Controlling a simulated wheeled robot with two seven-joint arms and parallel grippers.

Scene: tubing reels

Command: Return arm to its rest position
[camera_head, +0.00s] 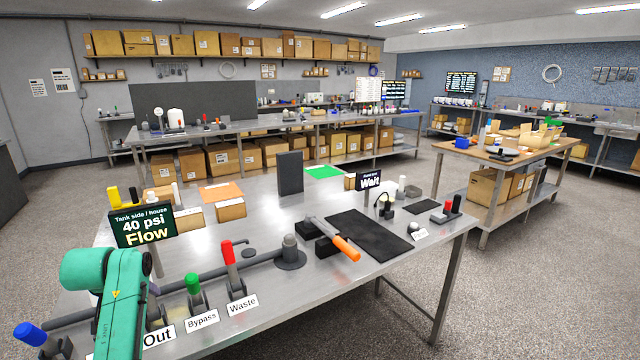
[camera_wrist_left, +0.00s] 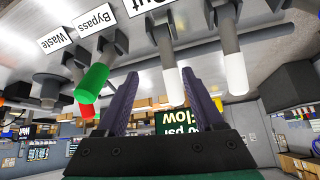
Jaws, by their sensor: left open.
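My left arm (camera_head: 120,300), green, comes in at the lower left of the head view, over the near end of the steel bench (camera_head: 310,220). It hides part of the pipe and valves there. My left gripper shows in the wrist view, its two dark purple fingers (camera_wrist_left: 162,100) spread apart with nothing gripped. That view is upside down. A white-tipped valve handle (camera_wrist_left: 172,85) shows beyond the fingers, and another white handle (camera_wrist_left: 236,75) stands to the right. The right gripper is not in view.
Near the arm stand the blue handle (camera_head: 30,334), the green Bypass handle (camera_head: 193,284), the red Waste handle (camera_head: 229,253) and the Flow display (camera_head: 143,226). An orange-handled tool (camera_head: 345,247) lies by a black mat (camera_head: 368,235).

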